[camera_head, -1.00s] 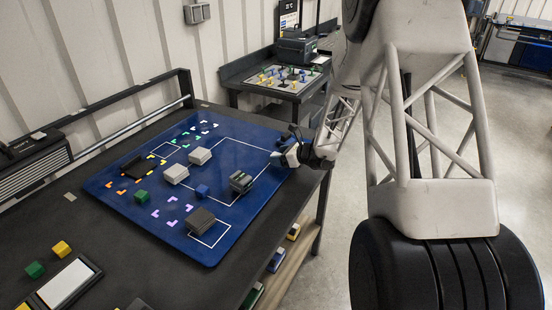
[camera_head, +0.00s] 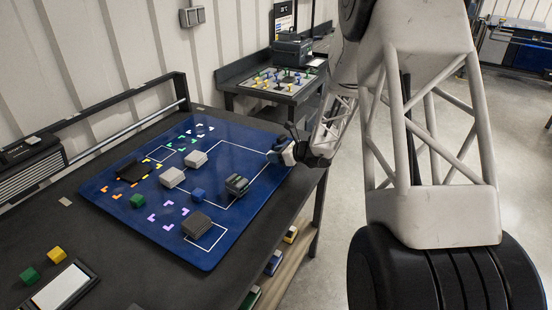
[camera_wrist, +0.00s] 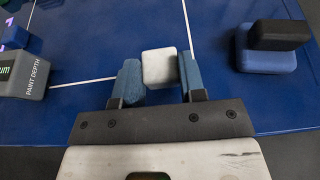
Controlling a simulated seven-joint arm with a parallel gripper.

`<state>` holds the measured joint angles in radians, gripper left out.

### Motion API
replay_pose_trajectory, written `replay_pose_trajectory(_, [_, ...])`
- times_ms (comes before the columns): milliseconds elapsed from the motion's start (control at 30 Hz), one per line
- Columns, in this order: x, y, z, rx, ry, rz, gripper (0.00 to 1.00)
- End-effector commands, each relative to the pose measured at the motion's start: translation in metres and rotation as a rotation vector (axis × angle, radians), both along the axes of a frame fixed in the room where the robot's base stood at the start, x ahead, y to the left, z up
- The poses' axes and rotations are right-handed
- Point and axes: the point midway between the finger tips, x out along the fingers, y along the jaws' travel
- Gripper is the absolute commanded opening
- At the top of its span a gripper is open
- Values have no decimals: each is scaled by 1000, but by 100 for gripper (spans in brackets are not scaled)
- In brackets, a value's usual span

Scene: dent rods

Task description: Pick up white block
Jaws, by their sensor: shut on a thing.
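A small white block (camera_wrist: 159,68) is between the two blue fingers of my gripper (camera_wrist: 160,80) in the wrist view. The fingers are shut on it, one on each side. In the head view my gripper (camera_head: 280,150) is at the right edge of the blue board (camera_head: 232,133). The block is too small there to tell apart clearly from the gripper. I cannot tell whether the block still touches the board.
A grey paint depth gauge (camera_wrist: 24,75) is left of my gripper. A blue block with a black top (camera_wrist: 268,45) is to the right. Light grey blocks (camera_head: 196,159), a green cube (camera_head: 137,201) and a dark grey block (camera_head: 196,224) sit on the board.

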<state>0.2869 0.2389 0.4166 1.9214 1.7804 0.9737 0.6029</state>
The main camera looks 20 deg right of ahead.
Motion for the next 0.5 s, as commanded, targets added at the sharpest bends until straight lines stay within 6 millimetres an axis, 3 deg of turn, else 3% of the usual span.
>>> replay_pose_trajectory(133, [-1, 0, 20, -1, -2, 1, 15])
replay_pose_trajectory(500, [-60, 6, 23, 1, -1, 0, 15])
